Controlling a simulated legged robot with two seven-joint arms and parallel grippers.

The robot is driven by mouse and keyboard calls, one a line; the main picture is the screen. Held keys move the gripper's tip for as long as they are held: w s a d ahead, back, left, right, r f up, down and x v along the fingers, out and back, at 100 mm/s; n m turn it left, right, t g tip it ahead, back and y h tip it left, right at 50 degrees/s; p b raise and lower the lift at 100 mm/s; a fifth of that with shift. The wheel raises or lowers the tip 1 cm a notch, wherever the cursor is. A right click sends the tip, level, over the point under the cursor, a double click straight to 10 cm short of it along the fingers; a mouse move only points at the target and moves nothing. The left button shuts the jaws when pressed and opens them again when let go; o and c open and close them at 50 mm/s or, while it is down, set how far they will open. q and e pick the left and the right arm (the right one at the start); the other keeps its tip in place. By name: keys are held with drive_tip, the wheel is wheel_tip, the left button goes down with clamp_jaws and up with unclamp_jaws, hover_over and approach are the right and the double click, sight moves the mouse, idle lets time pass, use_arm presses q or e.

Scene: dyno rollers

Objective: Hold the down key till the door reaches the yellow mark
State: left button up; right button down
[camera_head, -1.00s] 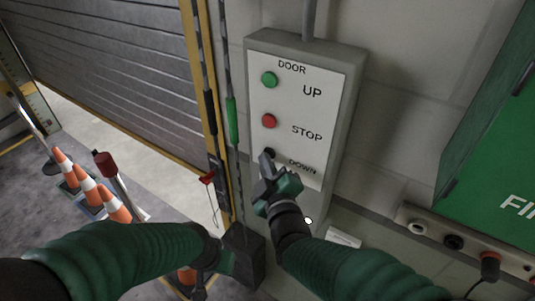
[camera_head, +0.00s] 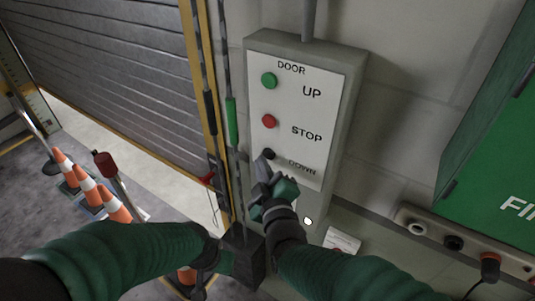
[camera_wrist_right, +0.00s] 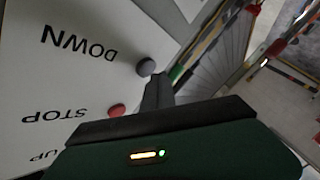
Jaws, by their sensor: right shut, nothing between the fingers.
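The control box (camera_head: 313,175) on the wall has a green UP button (camera_head: 269,81), a red STOP button (camera_head: 268,121) and a black DOWN key (camera_head: 267,154). My right gripper (camera_head: 263,165) is shut and empty, with its tips just below and left of the DOWN key. In the wrist view the fingertips (camera_wrist_right: 157,88) are close beside the key (camera_wrist_right: 146,67); contact is unclear. The grey slatted door (camera_head: 120,70) is partly lowered, with a floor gap beneath it. I cannot make out the yellow mark on the yellow-edged frame (camera_head: 213,90). My left gripper (camera_head: 205,280) is low, its jaws unclear.
Orange and white cones (camera_head: 87,185) and a red-topped post (camera_head: 106,166) stand on the floor at left. Chains hang beside the door frame, with a dark block (camera_head: 243,262) near my left gripper. A green cabinet (camera_head: 490,140) and a socket strip (camera_head: 455,243) are at right.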

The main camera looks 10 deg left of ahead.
drive_tip(key=shift+s, duration=0.25)
drive_tip(key=s, duration=0.1)
drive_tip(key=s+a, duration=0.1)
drive_tip(key=s, duration=0.1)
drive_tip(key=s+p, duration=0.1)
drive_tip(key=shift+s+a, duration=0.25)
drive_tip(key=shift+a, duration=0.15)
idle(0.4)
